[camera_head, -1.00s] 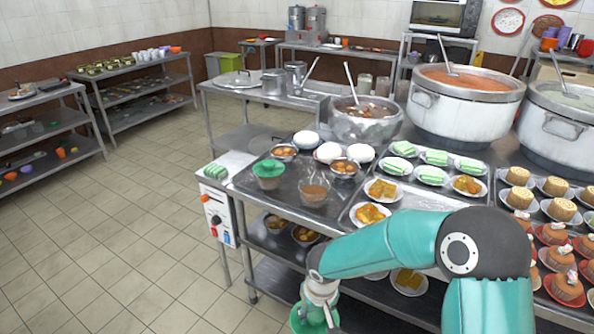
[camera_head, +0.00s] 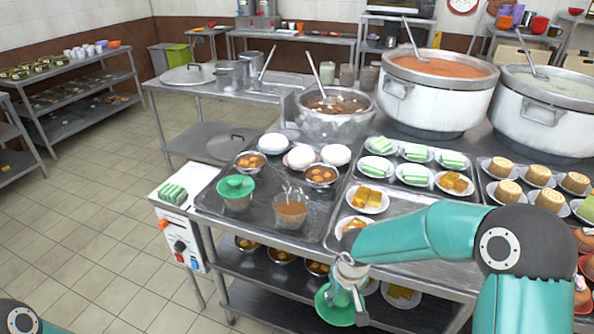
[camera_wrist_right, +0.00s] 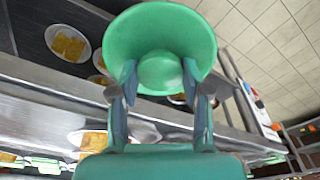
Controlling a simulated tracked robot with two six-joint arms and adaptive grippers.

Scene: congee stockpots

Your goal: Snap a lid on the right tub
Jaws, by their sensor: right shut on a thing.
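The right tub (camera_head: 291,210) is a clear tub of brown food, open on top, near the front of the steel tray on the counter. The left tub (camera_head: 237,201) beside it wears a green lid (camera_head: 236,184). My right gripper (camera_head: 345,283) is shut on another round green lid (camera_head: 335,309), held in front of the counter edge, lower right of the right tub in the head view. In the right wrist view this lid (camera_wrist_right: 160,25) sits between the fingertips (camera_wrist_right: 160,82). My left gripper is out of view; only a bit of my left arm shows.
Bowls of white buns (camera_head: 336,155) and curry stand behind the tubs. A tray with plates of yellow food (camera_head: 363,199) and green cakes lies to the right. A large pot (camera_head: 333,113) stands behind. A control box (camera_head: 180,241) is at the counter's left end.

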